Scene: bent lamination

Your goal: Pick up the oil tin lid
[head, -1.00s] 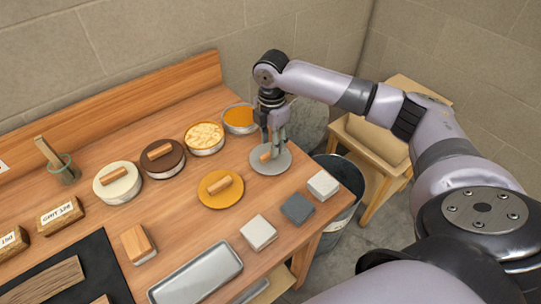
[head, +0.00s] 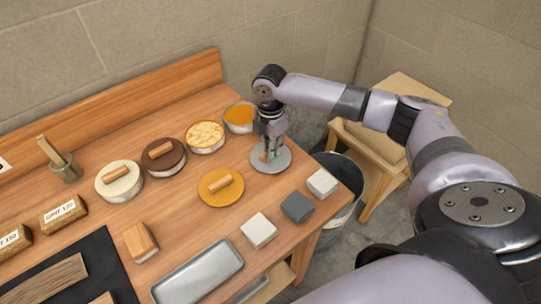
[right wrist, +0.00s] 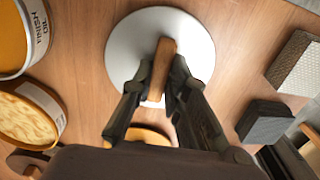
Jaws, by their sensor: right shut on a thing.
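A round grey lid (head: 277,167) with a wooden bar handle lies at the right end of the workbench. My right gripper (head: 269,156) points down over it, shut on the handle; in the right wrist view its fingers (right wrist: 163,92) press both sides of the handle (right wrist: 160,63). I cannot tell whether the lid is clear of the bench. The open finish oil tin (head: 239,117), with orange contents, stands just behind it; its label shows in the right wrist view (right wrist: 38,28). An orange lid (head: 211,197) with a similar handle lies to the left. My left gripper is out of view.
An open tin with yellowish contents (head: 205,138) and tins with brown (head: 152,167) and cream (head: 108,190) lids stand along the back. Several small blocks, including a dark grey one (head: 298,208), lie near the front edge. A bucket (head: 349,171) stands beyond the right edge.

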